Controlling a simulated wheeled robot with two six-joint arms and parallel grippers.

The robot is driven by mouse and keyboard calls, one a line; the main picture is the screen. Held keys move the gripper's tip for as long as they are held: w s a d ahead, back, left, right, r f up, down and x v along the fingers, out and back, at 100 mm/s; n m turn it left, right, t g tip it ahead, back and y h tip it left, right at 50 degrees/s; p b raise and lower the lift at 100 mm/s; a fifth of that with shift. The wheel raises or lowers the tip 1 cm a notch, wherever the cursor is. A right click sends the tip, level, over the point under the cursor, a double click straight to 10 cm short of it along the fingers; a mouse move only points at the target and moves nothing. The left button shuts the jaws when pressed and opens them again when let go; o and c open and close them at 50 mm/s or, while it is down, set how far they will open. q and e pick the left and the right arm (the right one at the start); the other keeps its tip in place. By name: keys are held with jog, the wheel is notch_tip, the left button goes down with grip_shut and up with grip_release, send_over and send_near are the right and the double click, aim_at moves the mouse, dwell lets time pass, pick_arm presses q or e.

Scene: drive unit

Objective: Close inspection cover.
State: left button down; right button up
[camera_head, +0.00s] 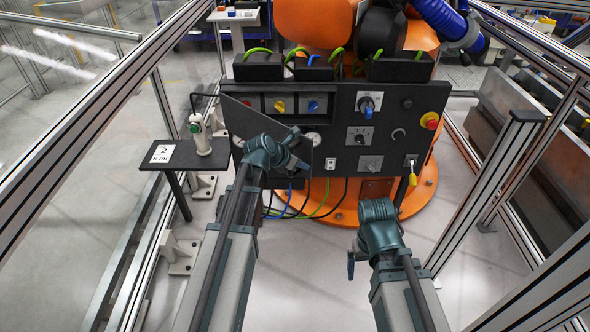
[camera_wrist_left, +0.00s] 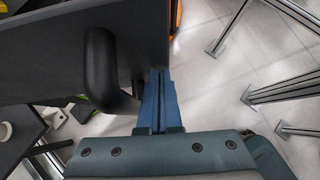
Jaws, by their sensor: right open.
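The inspection cover (camera_head: 238,118) is a dark flat plate standing open at an angle at the left of the black control panel (camera_head: 335,150). In the left wrist view the cover (camera_wrist_left: 60,55) fills the upper left, with a black curved handle (camera_wrist_left: 101,70) on it. My left gripper (camera_head: 298,152) is at the cover's free side. Its blue fingers (camera_wrist_left: 159,92) are together, just right of the handle, by the cover's edge; contact is unclear. My right gripper (camera_head: 352,262) is open and empty, low in front of the control panel.
A small black side table (camera_head: 180,158) with a white and green device (camera_head: 200,134) stands left of the panel. A yellow-handled key-like part (camera_head: 412,178) hangs at the panel's lower right. Metal frame rails flank both sides. The floor in front is clear.

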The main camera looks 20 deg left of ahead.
pick_arm(q)
jog(key=w+d, duration=0.2)
jog(key=w, duration=1.1)
jog(key=w+d, duration=0.3)
jog(key=w, duration=1.1)
jog(key=shift+s+d, duration=0.1)
jog(key=shift+s, duration=0.05)
